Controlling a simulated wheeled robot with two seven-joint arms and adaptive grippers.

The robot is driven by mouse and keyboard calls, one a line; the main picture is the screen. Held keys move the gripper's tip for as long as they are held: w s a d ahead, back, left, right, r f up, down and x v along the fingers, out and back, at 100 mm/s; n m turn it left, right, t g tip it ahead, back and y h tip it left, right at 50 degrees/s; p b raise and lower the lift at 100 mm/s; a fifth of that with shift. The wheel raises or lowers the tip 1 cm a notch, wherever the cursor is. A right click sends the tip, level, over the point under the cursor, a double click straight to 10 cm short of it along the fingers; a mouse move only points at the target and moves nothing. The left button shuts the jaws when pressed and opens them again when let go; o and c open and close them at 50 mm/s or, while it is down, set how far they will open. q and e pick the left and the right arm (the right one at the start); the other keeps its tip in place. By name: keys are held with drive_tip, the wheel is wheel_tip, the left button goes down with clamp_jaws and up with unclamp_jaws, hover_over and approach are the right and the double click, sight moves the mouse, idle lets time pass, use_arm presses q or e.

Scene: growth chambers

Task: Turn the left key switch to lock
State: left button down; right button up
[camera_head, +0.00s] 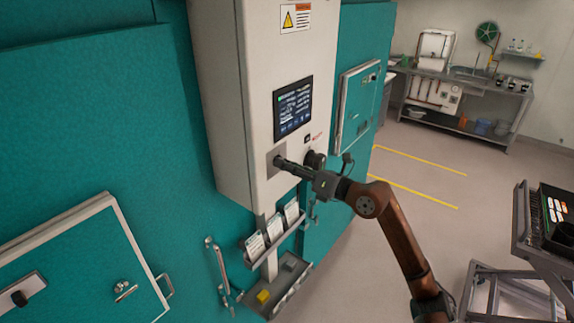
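A white control cabinet (222,90) stands on the teal chamber wall. On its front, below the dark screen, is a small grey switch plate (271,168), the left of two controls there. My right gripper (279,162) reaches in from the right with its fingertips at this plate. The fingers look close together and cover the key, so I cannot tell whether they grip it or how the key is turned. A dark round knob (316,158) sits to the right, partly behind my gripper. My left gripper is not in view.
A screen (293,108) sits above the switches. Below hang a card holder (273,243) and a grey tray (283,287) with a yellow item. A chamber door (355,105) is to the right. A cart (540,240) stands at far right. The floor between is clear.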

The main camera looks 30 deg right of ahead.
drive_tip(key=shift+c, duration=0.2)
clamp_jaws()
drive_tip(key=shift+f+n+b, duration=0.15)
drive_tip(key=shift+n+b, duration=0.45)
drive_tip(key=shift+b, duration=0.35)
drive_tip(key=n+b, duration=0.8)
drive_tip(key=b, duration=0.3)
drive_tip(key=shift+d+f, duration=0.1)
drive_tip(key=shift+r+n+b, duration=0.2)
drive_tip(key=shift+n+b, duration=0.9)
drive_tip(key=shift+n, duration=0.3)
